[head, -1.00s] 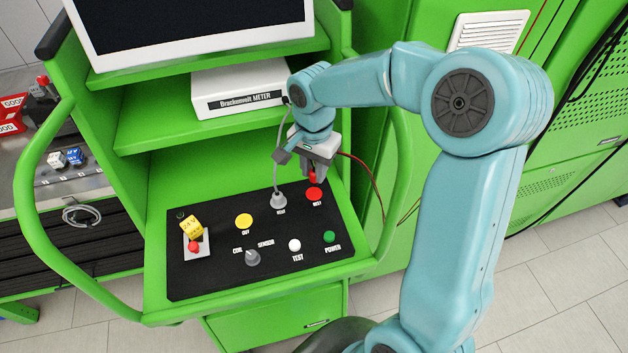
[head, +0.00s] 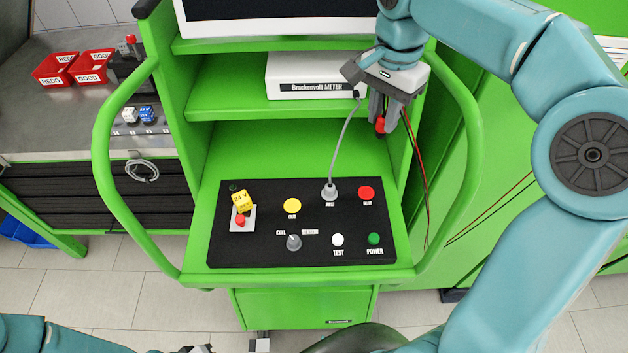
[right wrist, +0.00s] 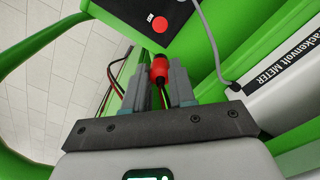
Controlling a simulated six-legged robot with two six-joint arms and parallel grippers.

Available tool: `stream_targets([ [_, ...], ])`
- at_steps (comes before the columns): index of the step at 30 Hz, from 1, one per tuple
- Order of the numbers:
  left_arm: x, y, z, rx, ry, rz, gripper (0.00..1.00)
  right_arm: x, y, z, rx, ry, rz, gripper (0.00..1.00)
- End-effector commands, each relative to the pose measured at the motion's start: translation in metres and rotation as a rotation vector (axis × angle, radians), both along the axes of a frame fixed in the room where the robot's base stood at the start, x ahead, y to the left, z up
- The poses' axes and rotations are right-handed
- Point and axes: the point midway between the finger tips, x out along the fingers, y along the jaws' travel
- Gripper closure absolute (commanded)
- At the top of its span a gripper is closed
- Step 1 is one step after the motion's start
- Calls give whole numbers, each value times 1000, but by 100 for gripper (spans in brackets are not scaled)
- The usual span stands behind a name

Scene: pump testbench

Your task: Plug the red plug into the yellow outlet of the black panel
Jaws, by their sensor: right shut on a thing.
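The black panel (head: 314,256) lies on the green console. Its yellow outlet (head: 292,205) is a round disc left of the grey plug and appears empty. My right gripper (head: 390,116) is shut on the red plug (head: 380,126), held in the air above the panel's back right, apart from it. In the right wrist view the red plug (right wrist: 160,70) sits between the two fingers, with red and dark wires trailing. The yellow outlet is outside that view. Part of my left gripper (head: 228,348) shows at the bottom edge, mostly cut off.
A red outlet (head: 366,193) is on the panel's right. A grey plug (head: 330,192) with a cable runs up to the white meter (head: 320,75). A green handrail (head: 470,150) curves along the right.

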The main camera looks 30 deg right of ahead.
Motion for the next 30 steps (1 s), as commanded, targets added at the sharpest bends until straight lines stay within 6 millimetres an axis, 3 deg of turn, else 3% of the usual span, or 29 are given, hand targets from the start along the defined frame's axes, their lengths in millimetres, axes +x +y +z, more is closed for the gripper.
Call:
stream_targets([
  [10,0,0,0,0,0,0,100,0,0,0,0,0,3,97],
  [14,0,0,0,0,0,0,100,11,1,-7,0,3,42,97],
  [17,0,0,-5,0,0,0,100,24,18,-25,0,5,112,97],
  [22,0,0,-15,0,0,0,100,45,67,-59,0,3,270,97],
  [30,0,0,-27,0,0,0,100,54,139,-95,-1,1,460,97],
])
